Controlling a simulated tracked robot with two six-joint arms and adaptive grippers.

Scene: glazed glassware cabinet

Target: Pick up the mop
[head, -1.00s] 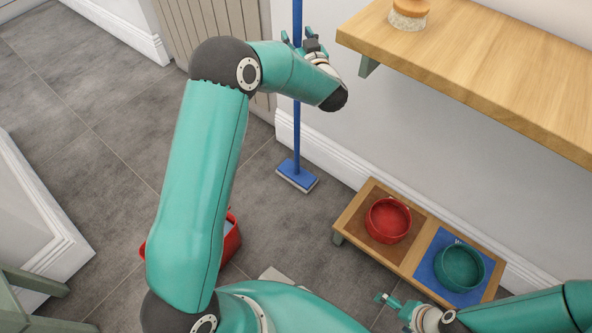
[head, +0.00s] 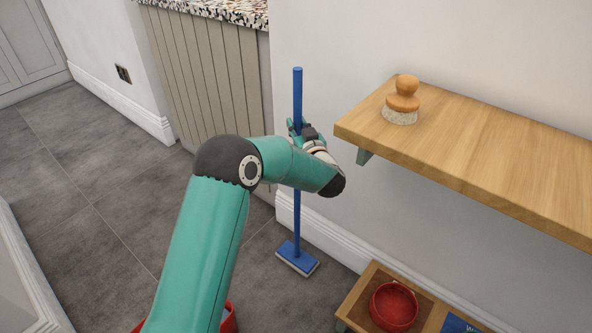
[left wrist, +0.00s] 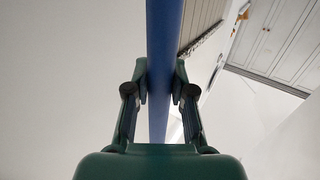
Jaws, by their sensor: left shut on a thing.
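The mop (head: 297,222) has a long blue handle and a flat blue head with a pale underside. It stands upright against the white wall, its head on or close to the grey floor. My left gripper (head: 298,127) is around the upper part of the handle and shut on it. In the left wrist view the blue handle (left wrist: 161,90) runs between the two fingers of my left gripper (left wrist: 160,85), with the fingertips against its sides. The part of the handle behind my wrist is hidden in the head view. My right gripper is not in view.
A wooden shelf (head: 470,150) with a brush (head: 402,100) on it juts out right of the mop. Below is a low wooden stand (head: 357,300) with a red bowl (head: 394,306). A slatted panel (head: 205,75) is left of the mop. A red container (head: 229,318) is partly behind my arm.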

